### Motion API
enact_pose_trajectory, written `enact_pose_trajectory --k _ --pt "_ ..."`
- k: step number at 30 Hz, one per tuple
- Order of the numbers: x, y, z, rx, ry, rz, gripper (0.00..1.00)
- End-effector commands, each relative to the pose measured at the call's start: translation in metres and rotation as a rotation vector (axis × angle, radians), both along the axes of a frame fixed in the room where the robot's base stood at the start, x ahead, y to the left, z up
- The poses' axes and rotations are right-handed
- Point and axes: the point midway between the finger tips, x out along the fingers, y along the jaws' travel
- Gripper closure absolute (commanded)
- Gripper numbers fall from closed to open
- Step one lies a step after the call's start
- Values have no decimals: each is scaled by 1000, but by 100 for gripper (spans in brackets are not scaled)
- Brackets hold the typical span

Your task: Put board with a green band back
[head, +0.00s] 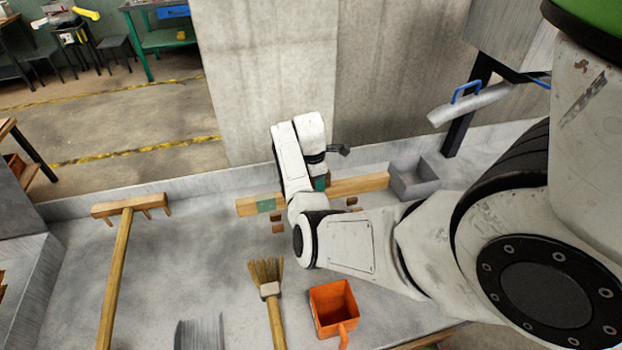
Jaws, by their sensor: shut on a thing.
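A long, light wooden board (372,184) with a green band near its left end lies or hovers across the middle of the head view, behind my arm. Its left end and right part show; my wrist hides its middle. Small brown blocks show just below it on both sides of my wrist. My gripper (322,182) is at the middle of the board, shut on it, with its fingers mostly hidden by my wrist. I cannot tell whether the board touches the grey surface.
A grey open box (413,178) stands at the board's right end. A wooden rake (118,250), a straw brush (268,285) and an orange scoop (334,308) lie on the grey worktop (190,250). A concrete pillar (265,80) rises behind. The worktop left of centre is clear.

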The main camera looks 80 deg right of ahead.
Motion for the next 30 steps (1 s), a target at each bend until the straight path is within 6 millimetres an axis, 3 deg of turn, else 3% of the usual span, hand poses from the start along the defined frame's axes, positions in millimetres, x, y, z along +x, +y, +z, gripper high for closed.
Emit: enact_pose_trajectory --k 30 --pt "1 0 -74 -2 -1 0 100"
